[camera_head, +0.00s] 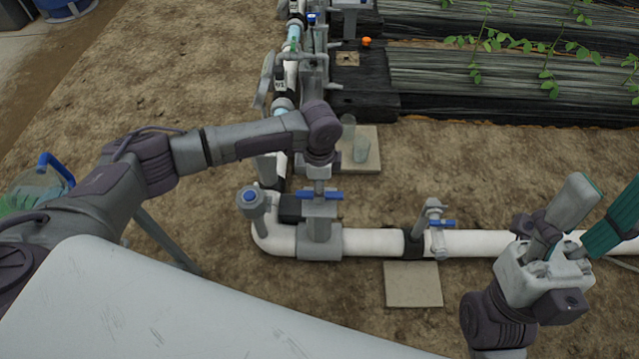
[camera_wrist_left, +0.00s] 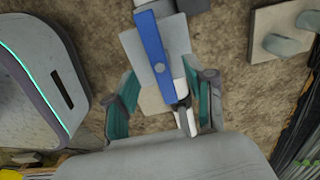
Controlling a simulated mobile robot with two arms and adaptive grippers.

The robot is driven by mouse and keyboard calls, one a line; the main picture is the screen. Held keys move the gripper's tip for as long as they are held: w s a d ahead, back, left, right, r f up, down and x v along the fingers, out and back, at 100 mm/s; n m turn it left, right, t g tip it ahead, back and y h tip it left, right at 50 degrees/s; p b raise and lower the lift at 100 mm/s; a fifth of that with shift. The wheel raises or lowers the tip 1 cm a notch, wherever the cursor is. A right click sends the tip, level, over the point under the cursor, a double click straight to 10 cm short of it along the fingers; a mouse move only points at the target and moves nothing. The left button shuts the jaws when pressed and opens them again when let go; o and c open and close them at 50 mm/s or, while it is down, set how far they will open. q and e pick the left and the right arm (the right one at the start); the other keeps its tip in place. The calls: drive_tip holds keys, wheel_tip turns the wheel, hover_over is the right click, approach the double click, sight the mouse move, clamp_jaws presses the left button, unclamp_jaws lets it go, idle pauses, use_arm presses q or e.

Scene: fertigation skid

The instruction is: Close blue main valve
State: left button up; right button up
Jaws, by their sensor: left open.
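The valve with the blue lever handle (camera_head: 320,195) stands upright on the white pipe near its left bend. In the head view the lever lies left to right, along the pipe. My left gripper (camera_head: 319,172) is directly above it, pointing down; its fingers are hard to make out there. In the left wrist view the blue lever (camera_wrist_left: 155,48) runs up the picture, its lower end between the open green-padded fingers of my left gripper (camera_wrist_left: 165,88). I see no clear contact. My right gripper (camera_head: 592,215) is open and empty at the right, fingers pointing up.
A blue-capped fitting (camera_head: 250,200) stands at the bend. More valves and pipes (camera_head: 290,70) run away behind my left arm. Stone slabs (camera_head: 413,284) lie on bare soil.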

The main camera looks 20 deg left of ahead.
use_arm(q)
drive_tip(key=shift+f, duration=0.15)
drive_tip(key=shift+f+b, duration=0.5)
drive_tip(key=shift+f, duration=1.65)
drive_tip(key=shift+c, duration=0.2)
